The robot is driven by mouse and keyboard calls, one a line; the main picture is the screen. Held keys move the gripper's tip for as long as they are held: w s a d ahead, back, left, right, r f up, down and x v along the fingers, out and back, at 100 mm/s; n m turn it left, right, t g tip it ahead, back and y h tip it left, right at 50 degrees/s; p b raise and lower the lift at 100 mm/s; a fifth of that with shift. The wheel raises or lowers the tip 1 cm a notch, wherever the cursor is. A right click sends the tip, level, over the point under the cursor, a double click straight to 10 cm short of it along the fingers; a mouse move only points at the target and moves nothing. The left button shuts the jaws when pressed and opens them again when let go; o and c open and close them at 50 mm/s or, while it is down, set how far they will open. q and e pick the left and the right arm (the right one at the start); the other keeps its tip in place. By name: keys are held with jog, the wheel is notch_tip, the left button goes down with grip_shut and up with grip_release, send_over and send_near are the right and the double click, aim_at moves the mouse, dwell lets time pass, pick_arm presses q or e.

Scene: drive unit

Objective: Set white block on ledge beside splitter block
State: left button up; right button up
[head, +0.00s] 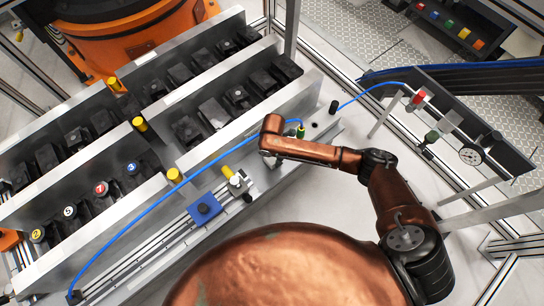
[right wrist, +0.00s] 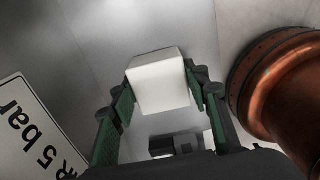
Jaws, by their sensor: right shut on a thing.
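My right gripper (right wrist: 160,90) is shut on a white block (right wrist: 158,82), held between its two green-padded fingers in the right wrist view. In the head view my right gripper (head: 271,160) shows only as a small dark part under the wrist. The white block cannot be made out there. A grey ledge (head: 322,125) lies just right of my wrist. A blue hose runs to a small green fitting (head: 300,131) at this ledge. I cannot tell which part is the splitter block. My left gripper is not in view.
Metal channels (head: 225,140) with rows of dark blocks fill the left. A blue slider block (head: 204,208) and a metal fitting with a yellow knob (head: 237,182) are near the wrist. A gauge panel (head: 460,125) stands right. A "5 bar" sign (right wrist: 32,130) shows at the wrist view's left.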

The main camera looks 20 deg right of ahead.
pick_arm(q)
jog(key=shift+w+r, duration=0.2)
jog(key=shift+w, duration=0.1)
pick_arm(e)
jog(key=shift+w+f, duration=0.1)
jog(key=shift+f, duration=0.1)
jog(key=o, duration=1.6)
jog(key=shift+f, duration=0.1)
jog(key=shift+o, duration=0.2)
jog(key=shift+r, duration=0.5)
notch_tip(320, 180, up, 10)
jog(key=p, duration=0.4)
jog(key=shift+r, duration=0.15)
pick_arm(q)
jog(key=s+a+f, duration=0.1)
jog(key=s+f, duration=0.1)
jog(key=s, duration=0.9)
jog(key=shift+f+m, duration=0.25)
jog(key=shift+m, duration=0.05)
pick_arm(e)
jog(key=shift+r, duration=0.5)
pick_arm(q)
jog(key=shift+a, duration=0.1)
